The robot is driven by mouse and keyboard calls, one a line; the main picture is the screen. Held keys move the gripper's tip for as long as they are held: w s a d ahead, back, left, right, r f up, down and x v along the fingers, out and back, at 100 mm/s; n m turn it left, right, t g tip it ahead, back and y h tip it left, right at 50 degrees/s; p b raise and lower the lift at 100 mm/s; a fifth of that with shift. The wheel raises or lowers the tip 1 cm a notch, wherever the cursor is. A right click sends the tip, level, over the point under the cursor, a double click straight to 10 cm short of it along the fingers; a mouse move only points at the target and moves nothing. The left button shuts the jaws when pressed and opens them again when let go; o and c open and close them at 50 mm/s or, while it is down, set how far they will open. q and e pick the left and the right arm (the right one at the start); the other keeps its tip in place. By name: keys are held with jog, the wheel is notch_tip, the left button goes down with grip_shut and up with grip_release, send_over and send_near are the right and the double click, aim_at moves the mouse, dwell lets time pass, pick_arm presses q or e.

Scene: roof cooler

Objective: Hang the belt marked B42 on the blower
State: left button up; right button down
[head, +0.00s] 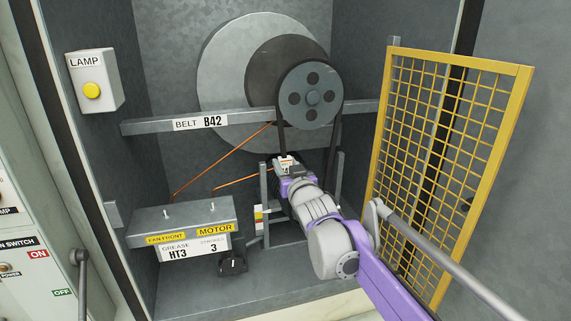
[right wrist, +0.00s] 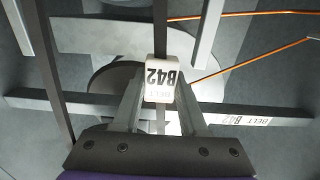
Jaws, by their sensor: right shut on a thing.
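The blower's grey pulley (head: 311,96) with round holes stands in front of the large round housing (head: 222,75). A black belt (head: 335,158) runs down from both sides of the pulley and appears to pass over its top. Its lower end is hidden behind my right arm. My right gripper (head: 286,172) is below the pulley's left side, shut on the belt at its white tag. My left gripper is not in view.
A grey crossbar (head: 152,126) labelled BELT B42 runs behind the pulley. A yellow mesh guard (head: 447,140) stands open at right, with a grey rod (head: 445,250) near it. A labelled grey box (head: 180,215) and orange wires (head: 222,158) are at lower left.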

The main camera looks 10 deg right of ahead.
jog(key=shift+c, duration=1.8)
grip_release()
jog(key=s+b, duration=0.1)
jog(key=s, duration=0.9)
jog(key=s+f+g, duration=1.2)
jog(key=s+f, duration=1.8)
jog(key=f, duration=0.3)
jog(key=shift+d+g+h, duration=0.25)
jog(key=shift+g+h, duration=0.05)
